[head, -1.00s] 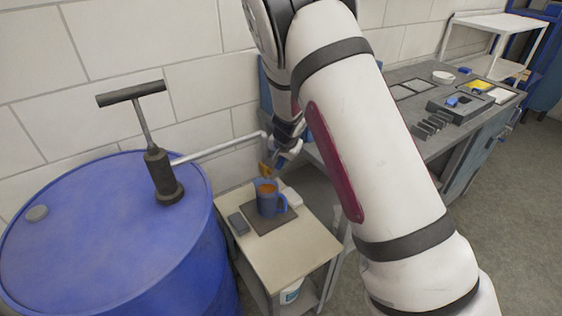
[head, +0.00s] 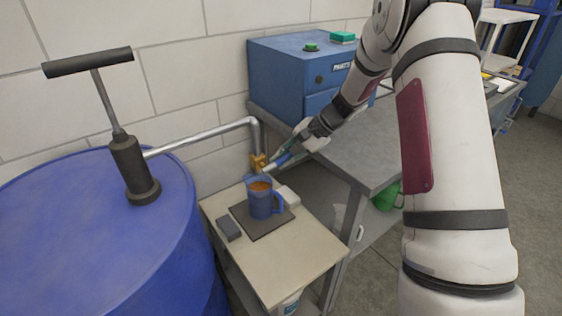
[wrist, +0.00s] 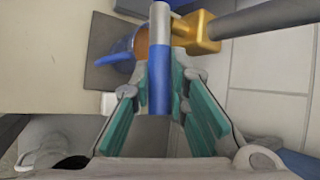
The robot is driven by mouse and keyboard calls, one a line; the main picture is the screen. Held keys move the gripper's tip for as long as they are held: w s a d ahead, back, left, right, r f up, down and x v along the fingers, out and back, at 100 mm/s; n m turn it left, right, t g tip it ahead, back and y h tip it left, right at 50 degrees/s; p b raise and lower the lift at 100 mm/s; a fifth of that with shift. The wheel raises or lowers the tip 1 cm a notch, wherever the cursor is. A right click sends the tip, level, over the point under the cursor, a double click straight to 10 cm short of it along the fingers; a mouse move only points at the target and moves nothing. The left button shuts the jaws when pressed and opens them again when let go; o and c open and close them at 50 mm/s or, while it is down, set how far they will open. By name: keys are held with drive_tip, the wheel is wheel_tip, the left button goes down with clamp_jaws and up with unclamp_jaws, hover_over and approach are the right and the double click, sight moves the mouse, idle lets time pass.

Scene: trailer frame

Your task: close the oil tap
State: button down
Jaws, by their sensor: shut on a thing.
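The oil tap is a brass-coloured body (head: 258,163) at the end of the grey pipe, above the jug; it shows at the top of the wrist view (wrist: 196,32). Its lever, silver with a blue sleeve (wrist: 159,85), points right from the tap in the head view. My gripper (head: 290,151) reaches in from the right. Its teal-padded fingers (wrist: 159,97) are shut on the blue sleeve. A blue jug (head: 261,203) with orange-brown oil stands upright on a dark mat below the tap. I cannot tell whether oil is flowing.
A blue drum (head: 90,240) with a T-handled pump (head: 133,170) stands at left. The small beige table (head: 285,255) also holds a dark block (head: 229,228) and a white piece (head: 287,196). A blue parts cabinet (head: 290,78) sits on the grey bench behind my arm.

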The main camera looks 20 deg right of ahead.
drive_tip(key=shift+d+f+m+y+b, duration=0.15)
drive_tip(key=shift+f+m+y+b, duration=0.15)
drive_tip(key=shift+f+y+b, duration=0.55)
drive_tip(key=shift+r+y, duration=0.15)
drive_tip(key=shift+y, duration=0.2)
drive_tip(key=c, duration=1.5)
unclamp_jaws()
drive_tip(key=shift+c, duration=0.2)
drive_tip(key=shift+r, duration=0.1)
drive_tip(key=v, duration=1.2)
drive_tip(key=shift+w, duration=0.1)
